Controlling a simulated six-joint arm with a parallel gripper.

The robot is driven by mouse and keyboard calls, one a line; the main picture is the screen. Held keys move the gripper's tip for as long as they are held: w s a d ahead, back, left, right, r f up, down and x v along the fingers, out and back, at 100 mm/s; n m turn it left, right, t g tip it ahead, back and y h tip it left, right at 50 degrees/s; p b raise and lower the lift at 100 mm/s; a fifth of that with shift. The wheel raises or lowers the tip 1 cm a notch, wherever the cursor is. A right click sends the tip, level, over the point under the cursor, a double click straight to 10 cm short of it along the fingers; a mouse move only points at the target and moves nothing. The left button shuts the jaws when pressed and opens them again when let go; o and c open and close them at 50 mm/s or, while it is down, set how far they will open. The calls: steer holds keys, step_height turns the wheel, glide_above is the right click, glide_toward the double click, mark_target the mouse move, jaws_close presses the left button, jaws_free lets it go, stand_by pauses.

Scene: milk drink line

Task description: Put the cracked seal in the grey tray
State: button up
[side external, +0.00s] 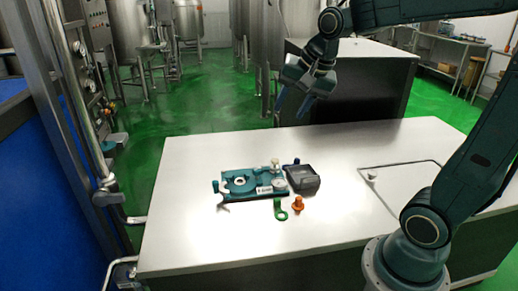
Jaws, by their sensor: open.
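The grey tray (316,184) is a small dark box on the white table, against the right end of a teal fixture (228,194). The fixture carries a round seat at its left, a small label and a pale upright part. A green ring with a tab (280,210) lies in front of the fixture. I cannot tell from this view which part is the cracked seal; no crack shows at this size. My gripper (291,108) is open and empty, high above the table's far edge, well away from the tray and fixture.
An orange knobbed part (298,204) stands right of the green ring. A small dark blue part (297,161) shows behind the tray. A bent thin rail with a knob (372,177) is on the table's right. The table's left and front are clear.

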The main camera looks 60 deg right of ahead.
steer(key=s+a+f+n, duration=0.1)
steer(key=s+a+n, duration=0.2)
steer(key=s+n, duration=0.3)
steer(key=s+a+f+n, duration=0.1)
steer(key=s+a+n, duration=0.3)
steer(key=s, duration=0.5)
steer(key=shift+a+n+y, duration=0.25)
steer(key=shift+n+y, duration=0.15)
steer(key=shift+n, duration=0.6)
steer(key=shift+c, duration=1)
steer(key=shift+w, duration=0.1)
